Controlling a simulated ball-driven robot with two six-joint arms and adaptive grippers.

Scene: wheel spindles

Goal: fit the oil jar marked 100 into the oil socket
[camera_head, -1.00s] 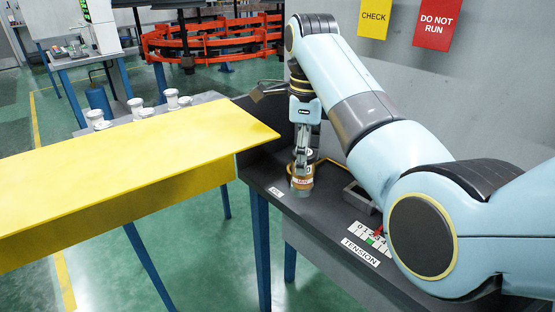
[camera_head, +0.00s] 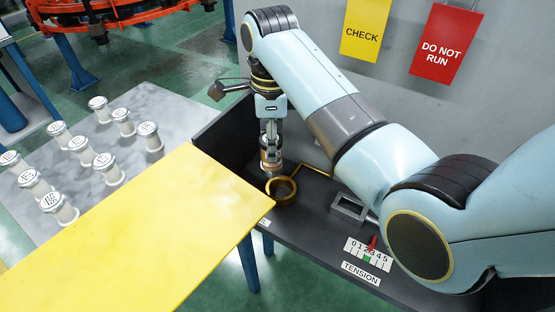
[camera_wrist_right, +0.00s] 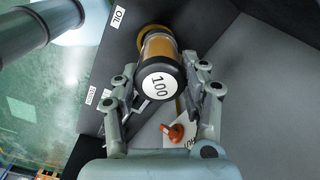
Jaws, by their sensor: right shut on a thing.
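The oil jar marked 100 (camera_wrist_right: 157,84) has a dark cap with a white label and an amber body. My right gripper (camera_wrist_right: 163,72) is shut on it. In the head view, the right gripper (camera_head: 270,138) points down and holds the jar (camera_head: 271,158) upright. The oil socket, a gold ring (camera_head: 281,190), is on the dark bench just below and in front of the jar in the picture. In the wrist view, the jar's far end partly covers the ring (camera_wrist_right: 152,32); whether they touch is unclear. The OIL label (camera_wrist_right: 118,18) is beside it. My left gripper is not in view.
A yellow panel (camera_head: 130,235) juts close to the socket on the left. A grey square frame (camera_head: 350,207) and the TENSION scale (camera_head: 368,254) are on the bench to the right. Several white spools (camera_head: 104,160) stand on the grey table (camera_head: 165,102).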

